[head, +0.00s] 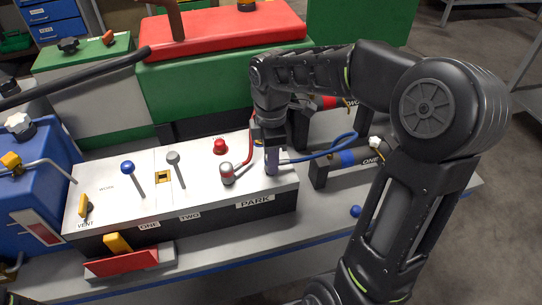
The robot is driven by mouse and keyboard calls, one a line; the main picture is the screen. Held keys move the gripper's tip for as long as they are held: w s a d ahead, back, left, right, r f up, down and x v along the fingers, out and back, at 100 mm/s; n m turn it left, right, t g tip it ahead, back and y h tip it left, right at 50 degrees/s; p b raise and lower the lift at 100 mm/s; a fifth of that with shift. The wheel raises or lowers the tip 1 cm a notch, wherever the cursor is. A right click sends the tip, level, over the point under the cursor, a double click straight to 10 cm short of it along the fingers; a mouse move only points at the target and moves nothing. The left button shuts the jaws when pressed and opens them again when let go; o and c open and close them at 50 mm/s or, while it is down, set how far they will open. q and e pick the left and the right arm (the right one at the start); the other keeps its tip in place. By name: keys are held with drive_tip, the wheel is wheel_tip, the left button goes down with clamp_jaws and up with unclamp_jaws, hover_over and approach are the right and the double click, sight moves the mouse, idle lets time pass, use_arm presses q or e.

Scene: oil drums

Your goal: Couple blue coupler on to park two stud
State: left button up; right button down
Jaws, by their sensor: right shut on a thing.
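My right gripper (269,144) reaches down over the right part of the panel top (205,190), near the PARK label (256,201). It is shut on the blue coupler (272,161), whose blue hose (318,155) runs off to the right. The coupler looks upright; its lower end is at or just above the panel top. The gripper and coupler hide the park two stud, so I cannot tell whether they are joined. A grey and red coupler (227,174) with a red hose stands upright on the panel to the left.
Left on the panel are a blue-knobbed lever (128,168), a grey-knobbed lever (173,159) and a yellow VENT handle (84,206). A red knob (219,147) stands behind the grey and red coupler. Cylinder ONE (347,158) lies right; a blue ball (355,211) is on the bench.

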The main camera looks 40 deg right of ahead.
drive_tip(key=shift+f, duration=0.25)
drive_tip(key=c, duration=0.9)
unclamp_jaws()
drive_tip(key=shift+c, duration=0.2)
wheel_tip(320, 180, up, 8)
